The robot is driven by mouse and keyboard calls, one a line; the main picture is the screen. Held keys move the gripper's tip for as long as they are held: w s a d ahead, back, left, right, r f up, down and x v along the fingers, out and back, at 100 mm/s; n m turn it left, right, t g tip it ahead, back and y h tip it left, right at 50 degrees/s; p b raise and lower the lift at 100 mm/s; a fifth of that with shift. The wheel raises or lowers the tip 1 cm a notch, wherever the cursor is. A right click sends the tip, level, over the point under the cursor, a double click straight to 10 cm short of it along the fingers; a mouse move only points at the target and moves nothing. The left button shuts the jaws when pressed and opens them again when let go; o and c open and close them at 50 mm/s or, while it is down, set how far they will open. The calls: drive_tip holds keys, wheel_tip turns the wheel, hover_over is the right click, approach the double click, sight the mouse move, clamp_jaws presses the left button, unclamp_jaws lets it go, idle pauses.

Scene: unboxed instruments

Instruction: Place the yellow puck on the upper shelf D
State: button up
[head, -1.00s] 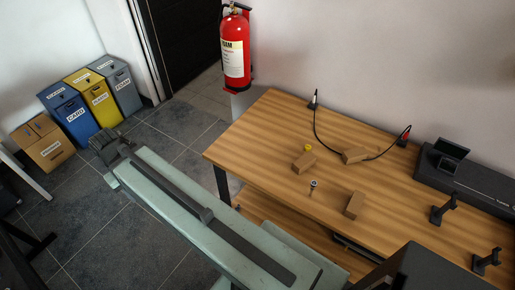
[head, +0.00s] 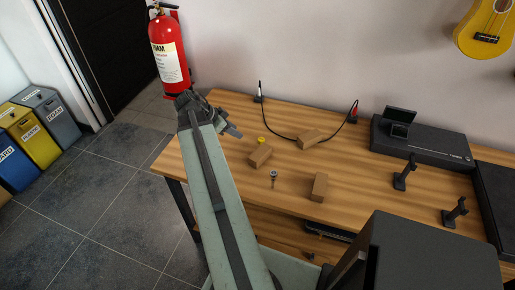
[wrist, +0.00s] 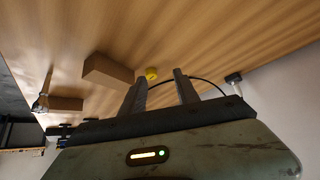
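The yellow puck (head: 262,140) is small and lies on the wooden table, just behind a brown block (head: 260,156). In the wrist view the puck (wrist: 151,73) shows beyond my fingers, in the gap between them, with the brown block (wrist: 108,71) to its left. My gripper (head: 232,129) is at the table's left part, left of the puck and apart from it. The wrist view shows my gripper (wrist: 159,76) open and empty. I see no shelf marked D.
Two more brown blocks (head: 310,139) (head: 319,187) and a small metal-headed item (head: 274,176) lie on the table (head: 390,206). A black cable (head: 290,136) curves behind the puck. A fire extinguisher (head: 169,55) stands behind my arm. Black equipment (head: 425,142) is at right.

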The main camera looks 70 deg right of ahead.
drive_tip(key=m, duration=0.1)
approach(260, 139)
drive_tip(key=shift+w+d+f+y, duration=0.15)
drive_tip(key=shift+d+f+y, duration=0.15)
drive_tip(key=shift+f, duration=0.1)
drive_tip(key=b+x, duration=0.2)
drive_tip(key=shift+f, duration=0.35)
drive_tip(key=shift+d+r, duration=0.1)
drive_tip(key=b+x, duration=0.4)
drive_tip(key=x, duration=0.1)
drive_tip(key=shift+s, duration=0.4)
drive_tip(key=shift+r, duration=0.15)
clamp_jaws()
